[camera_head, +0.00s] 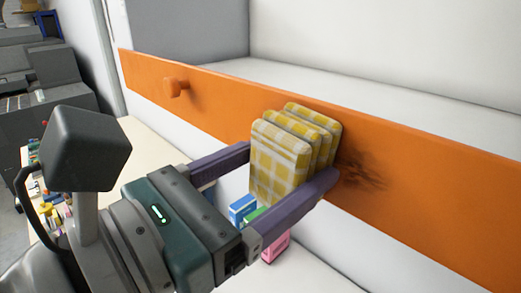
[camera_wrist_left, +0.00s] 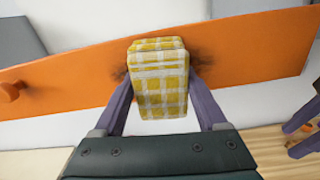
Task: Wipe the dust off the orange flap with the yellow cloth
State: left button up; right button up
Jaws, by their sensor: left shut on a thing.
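The orange flap (camera_head: 420,190) runs as a long upright board from upper left to lower right, with a round orange knob (camera_head: 176,88) near its left end. A dark dust patch (camera_head: 362,172) shows on it just right of the cloth. My left gripper (camera_head: 285,165) is shut on the folded yellow checked cloth (camera_head: 279,160), one finger on each side. The cloth is at the flap's face and appears to touch it. In the left wrist view the cloth (camera_wrist_left: 160,80) covers the middle of the dust, which shows on both its sides.
Small blue, green and pink boxes (camera_head: 275,246) stand on a pale surface below the gripper. Behind the flap is a white recess. Grey machines (camera_head: 45,80) are at the far left. At the wrist view's right edge, purple fingers (camera_wrist_left: 303,130) show, probably my right gripper.

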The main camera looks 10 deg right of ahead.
aim_at(253, 153)
pick_arm(q)
jog(key=shift+w+a+b, duration=0.85)
jog(key=shift+w+a, duration=0.25)
jog(key=shift+w, duration=0.3)
jog(key=shift+w+a+r+b, duration=0.1)
jog(key=shift+w+a+b, duration=0.5)
jog(key=shift+w, duration=0.2)
jog(key=shift+w+a+b, duration=0.45)
jog(key=shift+w+b, duration=0.1)
jog(key=shift+w, duration=0.25)
jog(key=shift+b+v, duration=0.6)
jog(key=shift+v, duration=2.35)
